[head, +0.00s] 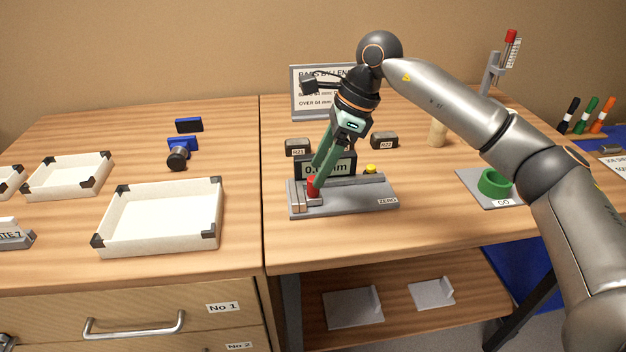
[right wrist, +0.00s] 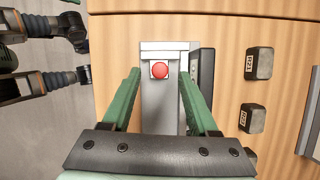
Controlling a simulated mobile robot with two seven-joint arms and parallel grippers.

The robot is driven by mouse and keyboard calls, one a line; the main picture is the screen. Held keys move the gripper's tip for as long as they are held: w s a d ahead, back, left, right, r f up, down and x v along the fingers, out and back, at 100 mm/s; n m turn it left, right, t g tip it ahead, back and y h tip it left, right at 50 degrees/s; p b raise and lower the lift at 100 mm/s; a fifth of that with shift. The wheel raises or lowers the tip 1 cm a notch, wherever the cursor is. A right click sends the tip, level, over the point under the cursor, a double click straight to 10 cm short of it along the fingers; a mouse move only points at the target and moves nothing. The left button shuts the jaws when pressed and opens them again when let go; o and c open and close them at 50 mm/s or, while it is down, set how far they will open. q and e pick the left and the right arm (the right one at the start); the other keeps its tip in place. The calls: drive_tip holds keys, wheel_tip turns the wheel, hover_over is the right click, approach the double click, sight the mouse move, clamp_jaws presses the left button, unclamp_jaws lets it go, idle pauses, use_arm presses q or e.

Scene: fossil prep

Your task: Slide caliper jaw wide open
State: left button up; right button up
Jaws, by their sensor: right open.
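The caliper (head: 350,200) is a grey bench device with a digital display (head: 312,169), a yellow button (head: 370,169) and a ZERO label. Its red jaw knob (head: 312,187) is at the left end, and the knob also shows in the right wrist view (right wrist: 159,70). The display is partly hidden by my right gripper (head: 316,182). My right gripper is open, its green fingers on either side of the red knob, with gaps visible in the right wrist view (right wrist: 160,78). My left gripper is not in the head view.
A white tray (head: 112,238) stands to the left. Two dark stones (head: 297,147) (head: 384,140) and a sign (head: 300,92) are behind the caliper. A green ring (head: 494,183) on a GO plate (head: 475,188) is to the right. The wood in front is clear.

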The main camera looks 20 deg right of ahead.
sight(313, 178)
drive_tip(key=shift+x, duration=2)
drive_tip(key=shift+c, duration=0.4)
clamp_jaws()
